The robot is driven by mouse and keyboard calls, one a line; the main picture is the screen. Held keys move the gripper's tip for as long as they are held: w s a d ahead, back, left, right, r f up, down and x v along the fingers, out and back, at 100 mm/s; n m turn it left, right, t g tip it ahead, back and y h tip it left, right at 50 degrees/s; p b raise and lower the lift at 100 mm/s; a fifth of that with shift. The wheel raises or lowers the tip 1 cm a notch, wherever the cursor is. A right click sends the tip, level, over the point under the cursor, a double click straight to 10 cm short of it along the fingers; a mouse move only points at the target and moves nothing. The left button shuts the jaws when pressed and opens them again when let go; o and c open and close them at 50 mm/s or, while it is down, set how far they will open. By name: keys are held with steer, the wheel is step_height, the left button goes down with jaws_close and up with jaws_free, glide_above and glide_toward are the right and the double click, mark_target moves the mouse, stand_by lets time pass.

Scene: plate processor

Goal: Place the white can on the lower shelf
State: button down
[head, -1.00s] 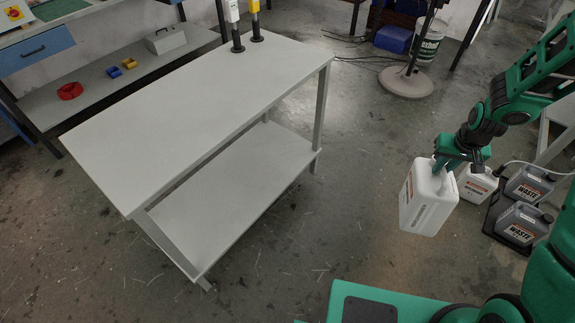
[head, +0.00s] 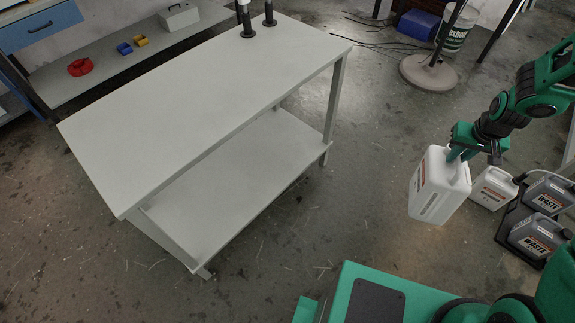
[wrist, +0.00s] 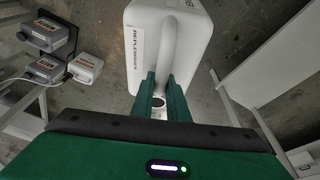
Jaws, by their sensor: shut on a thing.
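The white can (head: 436,190) hangs in the air to the right of the table in the head view, slightly tilted. My gripper (head: 459,157) is shut on its top handle. The wrist view shows the can (wrist: 192,50) beyond my fingers (wrist: 164,90), with the handle running between them and a label on its left side. The lower shelf (head: 228,190) is the bare grey board under the grey table (head: 200,105). A gap of open floor lies between the can and the shelf.
Table legs (head: 335,100) stand at the shelf's corners. A smaller white can (head: 493,188) and grey waste cans (head: 537,236) in a black tray stand on the floor at right. A round stand base (head: 428,72) is behind. The floor between is clear.

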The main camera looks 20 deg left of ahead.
steer(key=w+a+f+n+y, duration=0.1)
steer(key=w+a+f+n, duration=0.45)
steer(key=a, duration=0.65)
steer(key=a+f+n+y, duration=0.1)
steer(key=a+f+n, duration=0.2)
steer(key=a+f, duration=0.6)
steer(key=w+a+f+n+g+y, duration=0.15)
steer(key=a+f, duration=0.25)
steer(key=a, duration=0.8)
steer(key=a+f+n+y, duration=0.1)
steer(key=a+f+n, duration=0.2)
steer(key=a+f, duration=0.6)
steer(key=w+a, duration=0.3)
steer(key=a, duration=0.6)
steer(key=w+a+r, duration=0.1)
steer(key=w+a, duration=0.2)
steer(key=a, duration=0.6)
steer(key=shift+w+a, duration=0.15)
steer(key=shift+w, duration=0.15)
steer(key=shift+f, duration=0.1)
steer(key=c, duration=1.8)
jaws_free()
steer(key=shift+c, duration=0.2)
steer(key=shift+o, duration=0.6)
